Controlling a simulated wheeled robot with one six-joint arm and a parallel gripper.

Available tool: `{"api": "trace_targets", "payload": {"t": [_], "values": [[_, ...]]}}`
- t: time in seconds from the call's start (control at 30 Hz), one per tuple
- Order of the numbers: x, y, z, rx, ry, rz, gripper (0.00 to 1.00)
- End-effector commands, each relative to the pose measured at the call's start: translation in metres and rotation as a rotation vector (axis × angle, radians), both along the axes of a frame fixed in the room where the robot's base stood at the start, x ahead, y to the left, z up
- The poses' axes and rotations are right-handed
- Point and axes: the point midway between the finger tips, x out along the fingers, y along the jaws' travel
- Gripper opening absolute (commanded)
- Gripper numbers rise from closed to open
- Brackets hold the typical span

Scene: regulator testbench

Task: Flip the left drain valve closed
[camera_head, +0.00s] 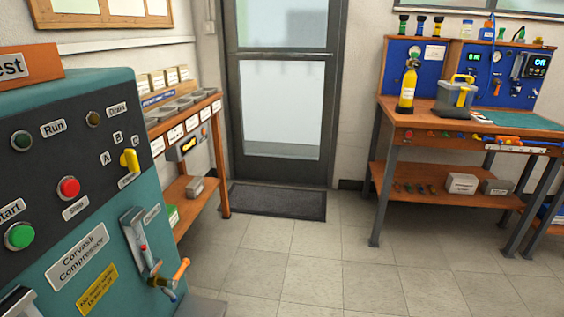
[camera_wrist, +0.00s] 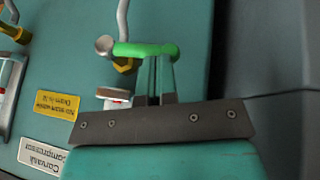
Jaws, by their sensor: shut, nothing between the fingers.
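In the wrist view, a valve with a bright green handle (camera_wrist: 145,50) sits on the teal compressor. The handle lies sideways across the picture. A brass fitting (camera_wrist: 123,66) is under its left half, with a bent grey pipe above. My gripper (camera_wrist: 161,62) is shut and empty. Its fingertips are at the right half of the green handle; I cannot tell whether they touch it. A second brass fitting (camera_wrist: 14,32) shows at the left edge. The head view does not show my gripper or the green handle.
The teal compressor (camera_head: 105,262) fills the left of the head view. An orange-handled part (camera_head: 181,268) sticks out from its front. A yellow label (camera_wrist: 57,104) is left of my gripper in the wrist view. Floor (camera_head: 310,250) is clear toward the workbench (camera_head: 400,116).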

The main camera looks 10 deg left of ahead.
Motion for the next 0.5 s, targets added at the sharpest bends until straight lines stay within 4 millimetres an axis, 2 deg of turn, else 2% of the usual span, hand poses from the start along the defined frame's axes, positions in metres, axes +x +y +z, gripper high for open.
{"api": "trace_targets", "payload": {"t": [0.5], "values": [[-0.0013, -0.0016, -0.0092, -0.007, 0.001, -0.001, 0.00]]}}
